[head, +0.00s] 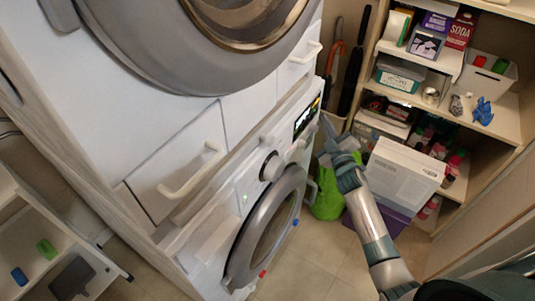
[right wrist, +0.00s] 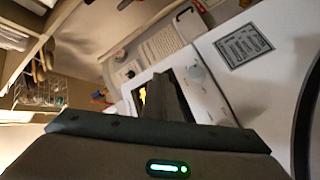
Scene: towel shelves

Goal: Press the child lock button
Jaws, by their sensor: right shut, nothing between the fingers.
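The lower white washer has a control panel with a round dial (head: 271,166) and a lit display (head: 306,117). The display also shows in the right wrist view (right wrist: 141,98). I cannot make out the child lock button. My right gripper (head: 326,122) is shut and empty, at the right end of the panel, beside the display. In the right wrist view its dark closed fingers (right wrist: 173,97) point at the panel and cover part of the display; I cannot tell whether they touch it. My left gripper is not in view.
A second machine (head: 170,45) is stacked above, with handled drawers between. Shelves with boxes (head: 425,45) stand at the right, with a white carton (head: 403,170) and a green bag (head: 326,192) near the floor. A low shelf (head: 40,215) is at the left. Floor in front is clear.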

